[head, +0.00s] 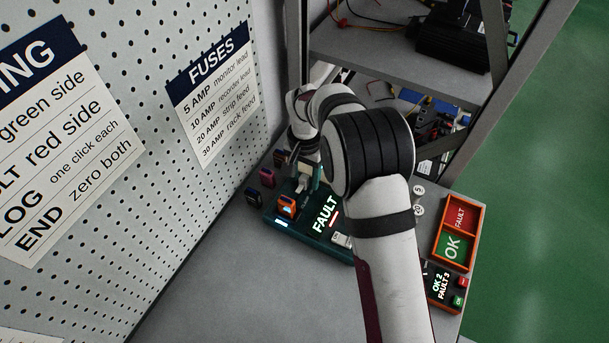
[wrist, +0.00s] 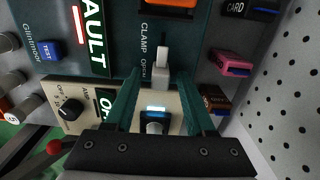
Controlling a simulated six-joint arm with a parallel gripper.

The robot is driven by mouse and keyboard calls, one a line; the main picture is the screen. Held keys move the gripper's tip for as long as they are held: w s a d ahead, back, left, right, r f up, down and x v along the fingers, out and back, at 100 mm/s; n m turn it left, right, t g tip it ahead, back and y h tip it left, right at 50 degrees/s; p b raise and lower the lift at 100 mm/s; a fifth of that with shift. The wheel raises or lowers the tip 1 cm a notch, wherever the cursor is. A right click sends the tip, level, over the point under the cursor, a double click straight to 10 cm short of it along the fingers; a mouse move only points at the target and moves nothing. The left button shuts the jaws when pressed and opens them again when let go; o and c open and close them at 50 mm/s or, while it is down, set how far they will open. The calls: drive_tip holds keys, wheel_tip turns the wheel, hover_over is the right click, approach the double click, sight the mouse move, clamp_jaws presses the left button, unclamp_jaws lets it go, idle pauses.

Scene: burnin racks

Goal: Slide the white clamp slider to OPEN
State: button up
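The white clamp slider (wrist: 161,76) shows in the wrist view on the teal tester (wrist: 205,55). It sits at the end of its dark slot beside the word OPEN, with the word CLAMP further along. My gripper (wrist: 158,80) has its two teal fingers on either side of the slider, with a visible gap, so it looks open. In the head view the tester (head: 277,217) lies on the bench below my gripper (head: 309,180). The slider is small there, and the arm hides part of the tester. A display on the tester reads FAULT.
An orange block (head: 286,206) sits on the tester. An orange-rimmed tray (head: 437,262) with FAULT and OK sections stands at right. The front left bench is clear.

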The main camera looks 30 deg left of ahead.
sight(307, 177)
wheel_tip(307, 177, up, 16)
idle(0.5)
drive_tip(key=shift+f, duration=0.1)
drive_tip(key=s+d+r+m, duration=0.25)
drive_tip(key=d+r, duration=0.25)
drive_tip(key=d, duration=0.6)
drive_tip(key=s+d+m+y, duration=0.1)
drive_tip(key=s+d, duration=1)
drive_tip(key=d, duration=0.2)
drive_tip(key=s+d+f+m, duration=0.1)
drive_tip(key=s+d+f, duration=0.1)
drive_tip(key=s, duration=0.3)
drive_tip(key=s+d+f+m, duration=0.1)
drive_tip(key=s+d, duration=0.1)
drive_tip(key=s, duration=0.3)
drive_tip(key=shift+s+f+y, duration=0.35)
drive_tip(key=shift+y, duration=0.05)
idle(1.7)
